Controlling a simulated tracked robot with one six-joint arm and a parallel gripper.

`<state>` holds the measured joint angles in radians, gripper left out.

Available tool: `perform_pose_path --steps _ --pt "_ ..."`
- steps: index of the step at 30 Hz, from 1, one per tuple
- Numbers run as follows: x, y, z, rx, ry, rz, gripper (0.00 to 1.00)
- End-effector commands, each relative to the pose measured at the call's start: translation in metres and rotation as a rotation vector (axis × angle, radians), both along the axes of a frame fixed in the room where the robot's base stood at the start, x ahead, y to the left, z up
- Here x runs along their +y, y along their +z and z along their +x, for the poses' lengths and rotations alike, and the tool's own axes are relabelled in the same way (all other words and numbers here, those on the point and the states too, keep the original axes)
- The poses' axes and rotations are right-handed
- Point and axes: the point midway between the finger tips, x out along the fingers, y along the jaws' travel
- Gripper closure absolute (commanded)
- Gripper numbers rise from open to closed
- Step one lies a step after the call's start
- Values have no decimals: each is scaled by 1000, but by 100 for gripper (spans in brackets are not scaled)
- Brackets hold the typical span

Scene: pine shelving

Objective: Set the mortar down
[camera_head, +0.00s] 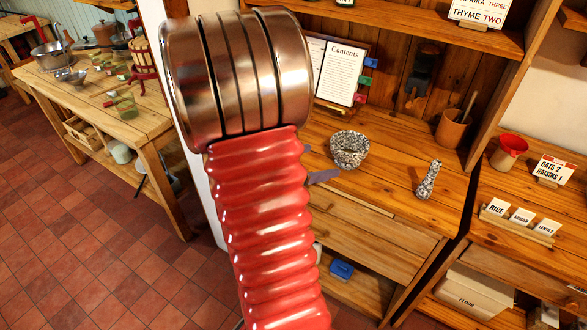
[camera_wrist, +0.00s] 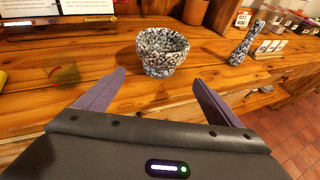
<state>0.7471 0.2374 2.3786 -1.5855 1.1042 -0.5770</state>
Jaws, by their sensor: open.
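The mortar (camera_head: 349,149) is a black-and-white speckled stone bowl. It stands upright on the pine shelf top, and it also shows in the wrist view (camera_wrist: 162,52). The matching speckled pestle (camera_head: 428,180) stands upright to its right, and it also shows in the wrist view (camera_wrist: 246,43). My gripper (camera_wrist: 158,84) is open, its two purple fingers spread apart and pointing towards the mortar. The mortar is beyond the fingertips, with nothing between the fingers. In the head view my red arm hides most of the gripper, and one purple finger (camera_head: 322,177) shows.
An open book (camera_head: 336,72) stands behind the mortar. A wooden cup with a tool (camera_head: 453,128) is at the back right. A red-topped container (camera_head: 508,151) and label cards (camera_head: 522,217) stand farther right. Bare wood lies between mortar and pestle.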

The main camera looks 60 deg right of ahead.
Motion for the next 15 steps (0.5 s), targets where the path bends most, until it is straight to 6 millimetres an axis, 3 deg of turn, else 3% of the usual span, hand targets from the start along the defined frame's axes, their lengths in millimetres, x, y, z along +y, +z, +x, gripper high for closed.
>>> perform_pose_path --steps 10,15 --pt "3 2 2 -19 -5 -2 12" --pt "25 13 12 -134 -47 -8 12"
